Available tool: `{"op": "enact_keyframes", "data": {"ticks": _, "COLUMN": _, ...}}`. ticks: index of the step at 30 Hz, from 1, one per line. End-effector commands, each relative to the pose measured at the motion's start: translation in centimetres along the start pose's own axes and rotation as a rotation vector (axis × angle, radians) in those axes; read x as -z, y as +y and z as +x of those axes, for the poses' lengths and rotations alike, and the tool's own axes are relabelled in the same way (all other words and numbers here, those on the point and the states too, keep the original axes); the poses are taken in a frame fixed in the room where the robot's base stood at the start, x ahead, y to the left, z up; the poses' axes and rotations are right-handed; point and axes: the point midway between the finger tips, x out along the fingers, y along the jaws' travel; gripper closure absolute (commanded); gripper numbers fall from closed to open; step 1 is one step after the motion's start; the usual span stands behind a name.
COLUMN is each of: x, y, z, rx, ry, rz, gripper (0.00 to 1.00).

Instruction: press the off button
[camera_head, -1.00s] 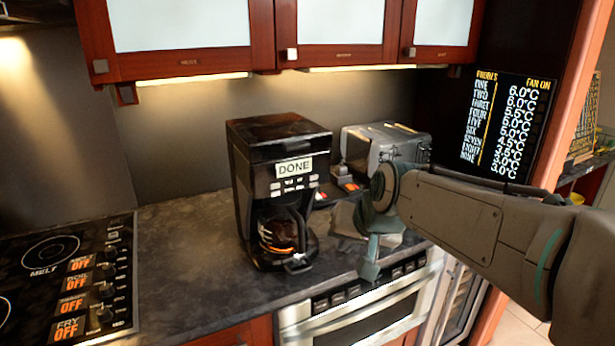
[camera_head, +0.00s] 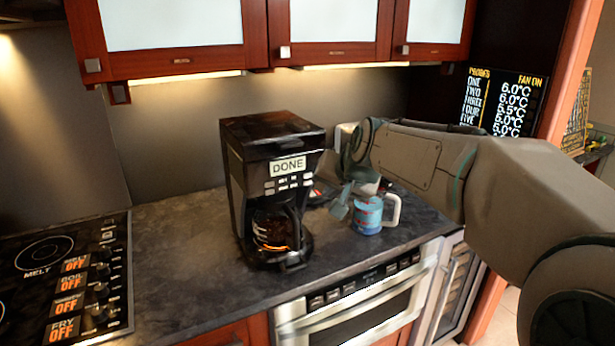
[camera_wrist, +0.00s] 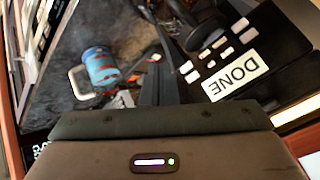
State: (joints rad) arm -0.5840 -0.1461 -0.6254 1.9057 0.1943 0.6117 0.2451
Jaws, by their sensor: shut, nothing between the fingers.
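A black coffee maker (camera_head: 250,135) stands on the dark counter, with a white DONE display (camera_head: 288,166) and rows of small light buttons (camera_head: 290,183) below it. The button labels are too small to read. In the wrist view the DONE display (camera_wrist: 235,76) shows turned over, with its buttons (camera_wrist: 209,54) beside it. My gripper (camera_head: 340,208) is shut and empty, pointing down just right of the coffee maker's front, apart from it. In the wrist view my gripper's dark fingers (camera_wrist: 159,78) are left of the buttons.
A blue and red mug (camera_head: 367,216) with a white handle stands right of my gripper, near the counter's front edge. A steel oven-like drawer front (camera_head: 350,305) with a row of dark buttons is below. A cooktop (camera_head: 50,250) lies at left. The counter (camera_head: 180,245) between is clear.

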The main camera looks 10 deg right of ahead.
Motion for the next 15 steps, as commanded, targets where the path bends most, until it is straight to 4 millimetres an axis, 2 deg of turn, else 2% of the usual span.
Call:
{"op": "enact_keyframes", "data": {"ticks": 6, "x": 1.6, "y": -1.7, "z": 2.4, "rx": -0.002, "ry": -0.001, "rz": -0.002, "gripper": 1.0}}
{"op": "enact_keyframes", "data": {"ticks": 15, "x": 2.8, "y": -2.8, "z": 3.9, "rx": -0.001, "ry": 0.0, "rz": 0.001, "gripper": 1.0}}
